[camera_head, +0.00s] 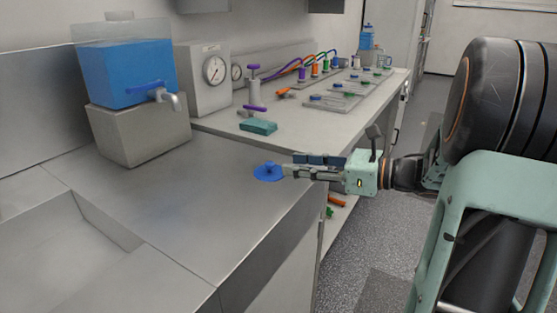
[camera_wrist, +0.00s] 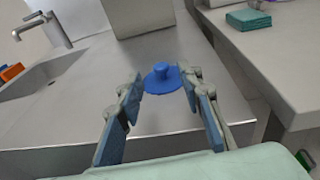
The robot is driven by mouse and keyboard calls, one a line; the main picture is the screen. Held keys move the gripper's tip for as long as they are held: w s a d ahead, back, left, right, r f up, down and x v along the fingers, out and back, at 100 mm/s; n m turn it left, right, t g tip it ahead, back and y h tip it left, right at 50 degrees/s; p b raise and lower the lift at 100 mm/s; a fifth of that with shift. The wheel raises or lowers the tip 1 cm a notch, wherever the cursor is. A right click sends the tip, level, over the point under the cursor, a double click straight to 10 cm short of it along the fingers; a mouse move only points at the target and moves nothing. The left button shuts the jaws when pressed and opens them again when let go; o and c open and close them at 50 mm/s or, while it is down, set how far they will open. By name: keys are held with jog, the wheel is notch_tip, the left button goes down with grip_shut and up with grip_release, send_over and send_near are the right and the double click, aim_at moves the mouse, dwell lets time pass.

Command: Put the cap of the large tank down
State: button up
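The blue cap (camera_head: 268,172), a flat disc with a small knob on top, lies knob up on the steel counter near its right edge. In the wrist view the cap (camera_wrist: 162,77) shows just ahead of and between my fingertips, with a gap on both sides of its knob. My gripper (camera_head: 290,168) is open, low over the counter edge, with its fingers pointing left at the cap. The large tank (camera_head: 120,75), with blue liquid and a tap, stands on a grey block at the back left.
A sink (camera_head: 60,240) is at the front left. A teal block (camera_head: 258,126), a purple-handled device (camera_head: 254,90) and a gauge box (camera_head: 205,75) stand on the bench (camera_head: 220,125) behind. The steel counter (camera_head: 180,200) between sink and cap is clear.

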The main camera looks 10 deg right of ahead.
jog(key=v, duration=0.4)
jog(key=shift+s+r, duration=0.1)
dwell(0.3)
